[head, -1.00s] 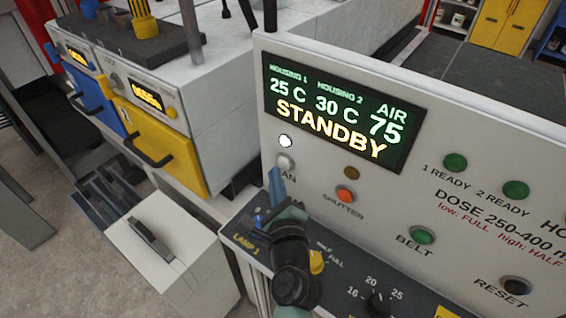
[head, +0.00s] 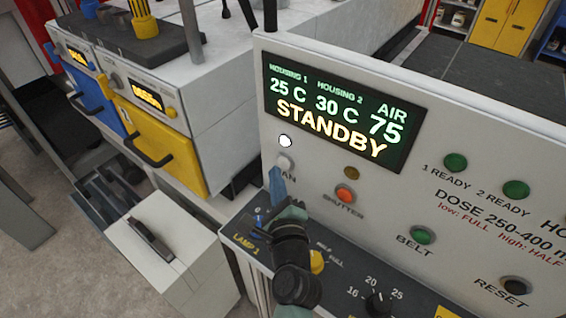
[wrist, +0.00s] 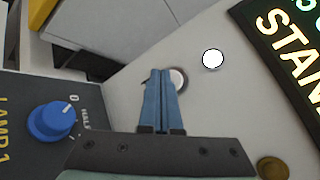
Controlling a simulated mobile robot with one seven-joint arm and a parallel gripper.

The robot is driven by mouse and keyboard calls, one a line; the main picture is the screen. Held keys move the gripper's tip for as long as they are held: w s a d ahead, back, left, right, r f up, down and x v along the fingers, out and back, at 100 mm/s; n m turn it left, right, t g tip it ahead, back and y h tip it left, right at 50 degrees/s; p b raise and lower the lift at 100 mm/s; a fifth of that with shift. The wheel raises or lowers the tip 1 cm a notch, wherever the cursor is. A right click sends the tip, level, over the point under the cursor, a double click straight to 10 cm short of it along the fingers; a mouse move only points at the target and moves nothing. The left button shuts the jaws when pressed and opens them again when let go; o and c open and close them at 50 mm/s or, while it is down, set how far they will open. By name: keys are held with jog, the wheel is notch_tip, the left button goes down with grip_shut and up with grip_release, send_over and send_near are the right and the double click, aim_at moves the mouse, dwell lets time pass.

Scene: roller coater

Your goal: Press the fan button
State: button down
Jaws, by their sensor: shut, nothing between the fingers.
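The fan button (head: 285,161) is a small pale round button on the upright white panel, below a lit white lamp (head: 285,141) and left of the orange shutter button (head: 345,194). Its label is partly hidden by my gripper. My gripper (head: 275,172) has blue fingers, shut and empty, with the tips just below the fan button. In the wrist view the closed fingertips (wrist: 161,74) overlap the left side of the fan button (wrist: 179,79). I cannot tell whether they touch it. The white lamp (wrist: 213,59) shows up and right of the tips.
The display (head: 340,112) reads STANDBY. A green belt button (head: 422,235) is to the right. A dark lower console (head: 350,272) carries knobs, including a blue one by LAMP 1 (wrist: 50,122). White cabinets with blue and yellow drawers (head: 160,145) stand at left.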

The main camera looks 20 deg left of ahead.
jog(key=shift+w+d, duration=0.1)
jog(key=shift+w, duration=0.25)
jog(key=shift+w+d+b, duration=0.15)
jog(key=shift+w+b, duration=0.15)
jog(key=shift+w, duration=0.1)
dwell(0.6)
jog(key=shift+s, duration=0.15)
jog(key=shift+s+a+p, duration=0.25)
jog(key=shift+s+p, duration=0.25)
jog(key=shift+s, duration=0.2)
jog(key=shift+s+a+p, duration=0.3)
jog(key=shift+s+p, duration=0.1)
jog(key=shift+s, duration=0.35)
jog(key=shift+s+a+p, duration=0.3)
jog(key=shift+s+p, duration=0.1)
jog(key=shift+s, duration=0.4)
jog(key=shift+s+a+p, duration=0.3)
jog(key=shift+s+p, duration=0.1)
jog(key=shift+s, duration=0.35)
